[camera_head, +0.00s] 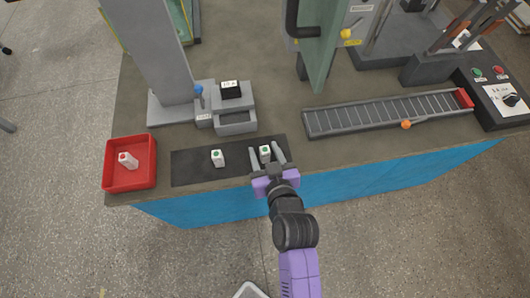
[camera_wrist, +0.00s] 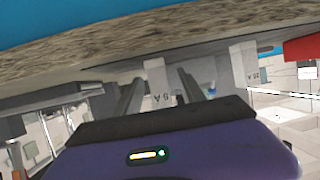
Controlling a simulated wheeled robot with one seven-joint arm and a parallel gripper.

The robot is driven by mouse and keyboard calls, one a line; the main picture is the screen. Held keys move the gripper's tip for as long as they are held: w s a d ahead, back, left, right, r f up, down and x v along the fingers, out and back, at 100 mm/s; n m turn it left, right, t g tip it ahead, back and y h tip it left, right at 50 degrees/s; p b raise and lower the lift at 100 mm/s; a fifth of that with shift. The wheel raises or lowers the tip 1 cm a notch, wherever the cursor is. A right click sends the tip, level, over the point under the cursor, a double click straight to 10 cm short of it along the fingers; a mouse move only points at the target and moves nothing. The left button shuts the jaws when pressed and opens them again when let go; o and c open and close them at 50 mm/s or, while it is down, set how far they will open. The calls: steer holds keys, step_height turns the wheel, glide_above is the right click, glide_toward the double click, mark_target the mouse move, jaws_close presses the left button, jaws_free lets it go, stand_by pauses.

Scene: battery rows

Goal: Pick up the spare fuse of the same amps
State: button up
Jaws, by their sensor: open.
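Two white fuses with green tops stand upright on the black mat (camera_head: 190,168). The right one (camera_head: 265,153) is between the open fingers of my gripper (camera_head: 267,151); the left one (camera_head: 217,158) stands apart. In the wrist view, the near fuse (camera_wrist: 156,78) is between the fingers (camera_wrist: 160,88), with gaps visible. Its marking appears inverted, with a digit I cannot read surely and an A. The other fuse (camera_wrist: 243,72) stands to the right there. A white fuse with a red top (camera_head: 127,160) lies in the red tray (camera_head: 131,187).
A grey machine with a black block (camera_head: 231,90) and a small white label stands behind the mat; the label is too small to read surely. A grey slatted conveyor (camera_head: 380,114) lies to the right. The table's front edge is close to the mat.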

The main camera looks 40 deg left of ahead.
steer(key=shift+x, duration=1.35)
steer(key=shift+c, duration=0.5)
jaws_close()
